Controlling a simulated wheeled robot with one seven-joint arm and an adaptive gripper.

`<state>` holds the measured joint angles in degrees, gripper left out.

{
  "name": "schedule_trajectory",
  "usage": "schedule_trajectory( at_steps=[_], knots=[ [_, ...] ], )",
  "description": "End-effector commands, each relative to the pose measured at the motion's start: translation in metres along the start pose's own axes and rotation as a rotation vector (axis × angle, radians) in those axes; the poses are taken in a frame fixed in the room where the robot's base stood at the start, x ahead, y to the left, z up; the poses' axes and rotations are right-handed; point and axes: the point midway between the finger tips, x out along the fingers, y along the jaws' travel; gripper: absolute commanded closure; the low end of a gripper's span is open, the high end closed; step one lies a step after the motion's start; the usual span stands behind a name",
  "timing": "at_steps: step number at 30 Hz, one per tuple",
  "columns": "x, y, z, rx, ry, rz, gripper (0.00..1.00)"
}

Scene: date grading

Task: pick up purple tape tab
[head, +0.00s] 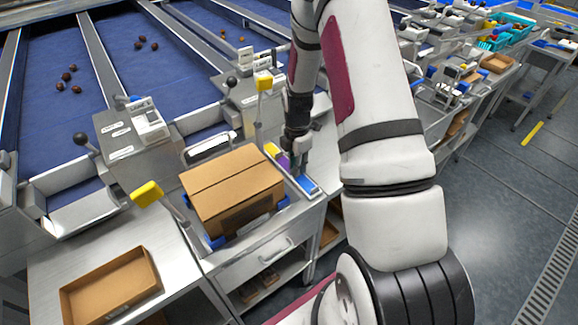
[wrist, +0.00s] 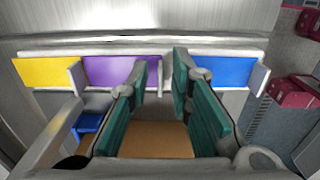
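The purple tape tab (wrist: 112,71) sits in a row between a yellow tab (wrist: 42,72) and a blue tab (wrist: 222,72) in the wrist view. My gripper (wrist: 160,78) is open, with its teal pads apart around the right end of the purple tab. The left fingertip overlaps the purple strip; the right fingertip is near the blue tab's left end. I cannot tell whether either pad touches. In the head view, my gripper (head: 298,162) points down at the row, partly covering the purple tab (head: 283,161).
A closed cardboard box (head: 232,190) stands on the bench just left of my gripper. An open brown tray (head: 112,288) is at the lower left. Yellow-topped posts (head: 148,194) stand beside the box. Blue conveyor lanes (head: 150,50) with several dates lie behind.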

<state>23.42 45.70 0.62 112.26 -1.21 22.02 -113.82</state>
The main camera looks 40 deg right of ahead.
Motion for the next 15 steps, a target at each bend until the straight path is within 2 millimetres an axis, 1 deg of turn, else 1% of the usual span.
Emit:
schedule_trajectory(
  at_steps=[1,2,15],
  knots=[
    [-0.0001,0.0000,-0.0001,0.000,0.000,0.000,0.98],
    [-0.0001,0.0000,-0.0001,0.000,0.000,0.000,1.00],
    [-0.0013,0.0001,-0.0001,0.000,0.000,0.000,1.00]
  ],
)
